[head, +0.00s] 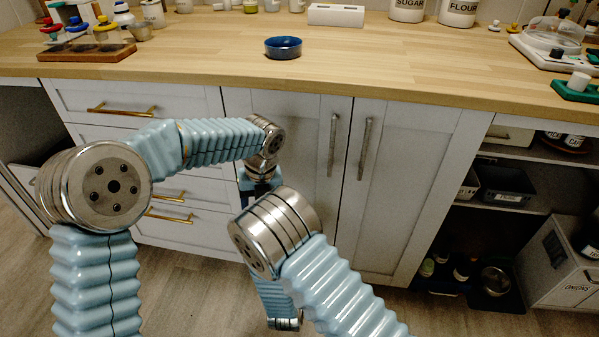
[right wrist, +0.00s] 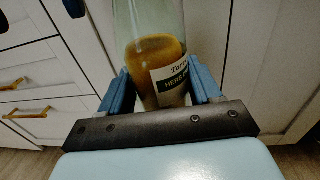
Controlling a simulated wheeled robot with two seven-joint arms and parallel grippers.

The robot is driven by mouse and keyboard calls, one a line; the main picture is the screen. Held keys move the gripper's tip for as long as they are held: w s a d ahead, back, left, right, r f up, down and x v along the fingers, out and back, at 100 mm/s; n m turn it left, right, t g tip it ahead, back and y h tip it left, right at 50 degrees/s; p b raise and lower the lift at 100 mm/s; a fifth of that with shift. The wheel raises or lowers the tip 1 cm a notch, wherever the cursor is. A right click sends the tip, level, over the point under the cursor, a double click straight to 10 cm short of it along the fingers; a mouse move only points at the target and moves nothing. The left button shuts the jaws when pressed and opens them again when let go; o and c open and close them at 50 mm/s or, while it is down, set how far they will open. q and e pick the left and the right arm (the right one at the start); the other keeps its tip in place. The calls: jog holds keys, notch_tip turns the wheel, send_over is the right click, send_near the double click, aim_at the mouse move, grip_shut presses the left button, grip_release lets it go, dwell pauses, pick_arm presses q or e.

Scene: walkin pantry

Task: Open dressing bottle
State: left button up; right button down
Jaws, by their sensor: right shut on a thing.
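The dressing bottle (right wrist: 155,55) is clear glass with an amber filling and a label that reads "HERB". It stands roughly upright in the right wrist view; its top is cut off, so the cap is not seen. My right gripper (right wrist: 160,92) is shut on its lower body, one blue finger on each side. In the head view the bottle and right gripper are hidden behind my right arm. My left gripper (head: 259,184) points down in front of the cabinet, partly hidden. Two dark fingertips, apart and empty, show at upper left in the right wrist view (right wrist: 38,14).
The wooden counter (head: 400,75) holds a blue bowl (head: 283,48), a wooden tray (head: 90,52) at left, and sugar (head: 407,10) and flour (head: 459,12) canisters. White cabinet doors (head: 400,190) stand close behind my arms. Open shelves with bins (head: 505,185) are at right.

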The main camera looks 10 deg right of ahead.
pick_arm(q)
jog(key=s+d+r+m, duration=0.1)
jog(key=d+r, duration=0.2)
jog(key=d+r+m, duration=0.2)
jog(key=d+r, duration=0.1)
jog(key=r, duration=0.1)
jog(key=s+d+r+m+h, duration=0.1)
jog(key=d+r, duration=0.2)
jog(key=r, duration=0.1)
jog(key=shift+s+r+m, duration=0.2)
jog(key=shift+s+m, duration=0.1)
jog(key=shift+s, duration=0.05)
jog(key=shift+s+d, duration=0.15)
jog(key=shift+d, duration=0.1)
notch_tip(320, 180, down, 8)
jog(key=shift+r, duration=0.15)
